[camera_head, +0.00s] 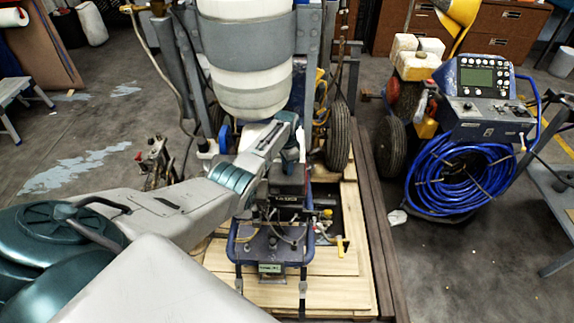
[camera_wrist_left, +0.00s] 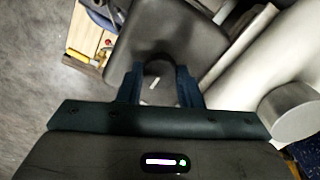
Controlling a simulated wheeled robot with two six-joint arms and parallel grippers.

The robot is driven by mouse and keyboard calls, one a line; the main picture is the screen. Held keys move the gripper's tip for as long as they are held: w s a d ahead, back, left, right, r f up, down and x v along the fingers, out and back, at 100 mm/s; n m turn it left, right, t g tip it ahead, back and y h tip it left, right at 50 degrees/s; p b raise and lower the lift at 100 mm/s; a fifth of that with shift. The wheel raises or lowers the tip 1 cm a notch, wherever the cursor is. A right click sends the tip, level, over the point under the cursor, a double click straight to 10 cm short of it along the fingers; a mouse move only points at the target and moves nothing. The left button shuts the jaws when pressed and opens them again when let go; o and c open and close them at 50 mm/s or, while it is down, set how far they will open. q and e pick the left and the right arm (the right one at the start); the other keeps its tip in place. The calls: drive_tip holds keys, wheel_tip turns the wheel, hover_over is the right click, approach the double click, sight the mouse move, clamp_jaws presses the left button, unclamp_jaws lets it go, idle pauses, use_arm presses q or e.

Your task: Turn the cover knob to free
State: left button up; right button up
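The cover knob (camera_wrist_left: 154,84) is a dark round knob with a short white mark, seen in the left wrist view on a dark grey cover (camera_wrist_left: 165,38). My left gripper (camera_wrist_left: 159,82) has one dark finger on each side of the knob, with no clear gap between fingers and knob. The white mark is slanted. In the head view my left gripper (camera_head: 291,163) is over the line striper's dark housing (camera_head: 289,203), and my own wrist hides the knob there. My right gripper is not in view.
The striper stands on a wooden pallet (camera_head: 335,262), with a big white tank (camera_head: 252,90) close behind my left wrist. A blue hose reel with a control panel (camera_head: 482,78) stands to the right. Wooden cabinets are at the back. Open floor lies at left.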

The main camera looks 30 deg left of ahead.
use_arm(q)
drive_tip(key=o, duration=0.4)
drive_tip(key=shift+o, duration=0.2)
drive_tip(key=shift+r, duration=0.1)
wheel_tip(320, 180, up, 11)
drive_tip(key=shift+a, duration=0.15)
drive_tip(key=shift+w+f, duration=0.1)
drive_tip(key=shift+f, duration=0.15)
